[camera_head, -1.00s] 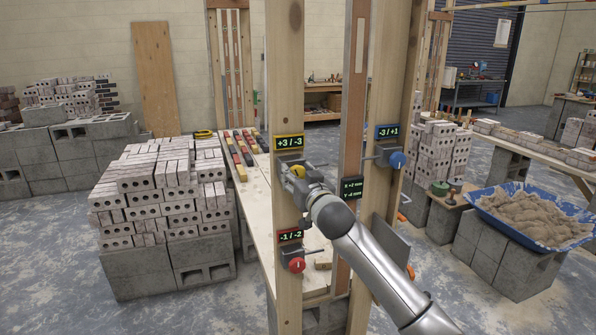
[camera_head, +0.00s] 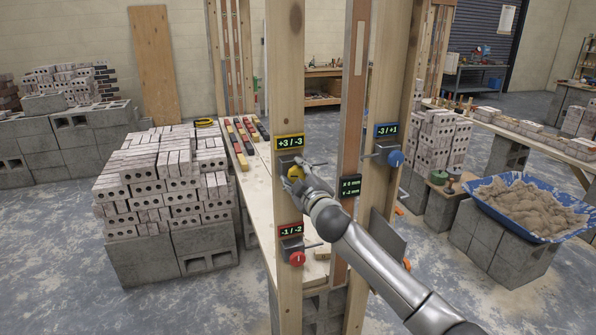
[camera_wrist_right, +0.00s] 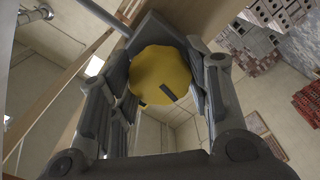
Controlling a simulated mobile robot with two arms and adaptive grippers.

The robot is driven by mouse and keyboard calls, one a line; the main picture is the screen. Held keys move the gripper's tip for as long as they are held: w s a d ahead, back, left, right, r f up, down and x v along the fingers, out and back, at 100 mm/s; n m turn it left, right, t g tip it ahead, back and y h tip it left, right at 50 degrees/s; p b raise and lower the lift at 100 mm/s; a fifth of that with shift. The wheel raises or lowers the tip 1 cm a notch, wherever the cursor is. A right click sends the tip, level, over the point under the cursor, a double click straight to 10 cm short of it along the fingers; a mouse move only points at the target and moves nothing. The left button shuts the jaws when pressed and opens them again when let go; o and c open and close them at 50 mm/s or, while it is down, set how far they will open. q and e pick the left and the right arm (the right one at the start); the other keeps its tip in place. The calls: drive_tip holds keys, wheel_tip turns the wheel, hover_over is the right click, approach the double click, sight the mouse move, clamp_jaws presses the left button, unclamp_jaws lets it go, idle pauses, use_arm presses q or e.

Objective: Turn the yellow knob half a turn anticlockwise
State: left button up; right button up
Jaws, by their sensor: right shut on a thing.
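The yellow knob (camera_head: 296,173) sits on a grey clamp on the left wooden post (camera_head: 286,80), under a yellow-framed display reading "+3 / -3". My right gripper (camera_head: 292,178) is shut on the knob, coming from the front. In the right wrist view the scalloped knob (camera_wrist_right: 158,70) lies between the two fingers, and a dark mark on its face points to the lower right. The fingers hide part of its sides. A small display (camera_head: 349,187) on the brown upright appears to read X 0 mm, Y -2 mm. My left gripper is not in view.
A red knob (camera_head: 297,258) is below on the same post, its display reading "-1 / -2". A blue knob (camera_head: 395,158) is on the right post, under "-3 / +1". Bricks (camera_head: 160,185) are stacked at left; a blue mortar tub (camera_head: 574,228) stands at right.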

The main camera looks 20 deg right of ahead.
drive_tip(key=n+p, duration=0.2)
drive_tip(key=n, duration=0.2)
drive_tip(key=shift+r+n, duration=0.1)
drive_tip(key=shift+n, duration=0.2)
drive_tip(key=n+p, duration=0.2)
drive_tip(key=n, duration=0.3)
drive_tip(key=n+p, duration=0.2)
drive_tip(key=n, duration=0.3)
drive_tip(key=shift+n+p, duration=0.4)
drive_tip(key=shift+f+n+p, duration=0.15)
drive_tip(key=shift+n+p, duration=0.35)
drive_tip(key=shift+n, duration=0.65)
drive_tip(key=shift+f+n+p, duration=0.15)
drive_tip(key=shift+n+p, duration=0.3)
drive_tip(key=shift+n, duration=0.7)
drive_tip(key=o, duration=1)
